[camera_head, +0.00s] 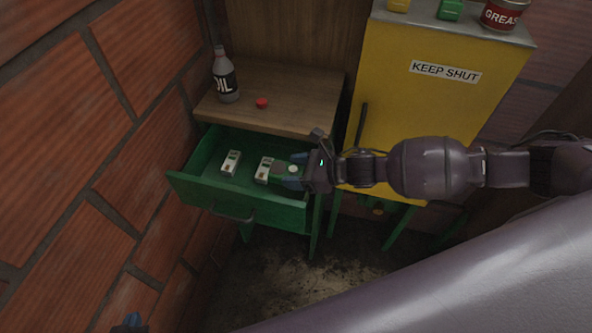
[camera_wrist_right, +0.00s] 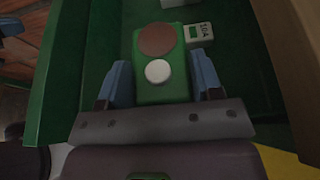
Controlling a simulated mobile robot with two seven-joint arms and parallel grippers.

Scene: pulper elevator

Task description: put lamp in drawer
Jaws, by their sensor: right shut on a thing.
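The green drawer (camera_head: 215,195) is pulled open under the wooden top. My right gripper (camera_head: 289,178) reaches into its right part from the right. In the right wrist view my right gripper (camera_wrist_right: 160,85) is shut on a green block-like thing, which I take to be the lamp (camera_wrist_right: 160,93). The lamp has a brown-red disc and a white disc on its upper face. It lies inside the drawer's outline; whether it touches the drawer floor I cannot tell.
Two white fuse-like boxes, one on the left (camera_head: 231,163) and one near the lamp (camera_head: 264,170), lie in the drawer. An oil bottle (camera_head: 225,80) and a red cap (camera_head: 262,103) stand on the wooden top (camera_head: 290,95). A yellow cabinet (camera_head: 430,110) stands right; a brick wall is left.

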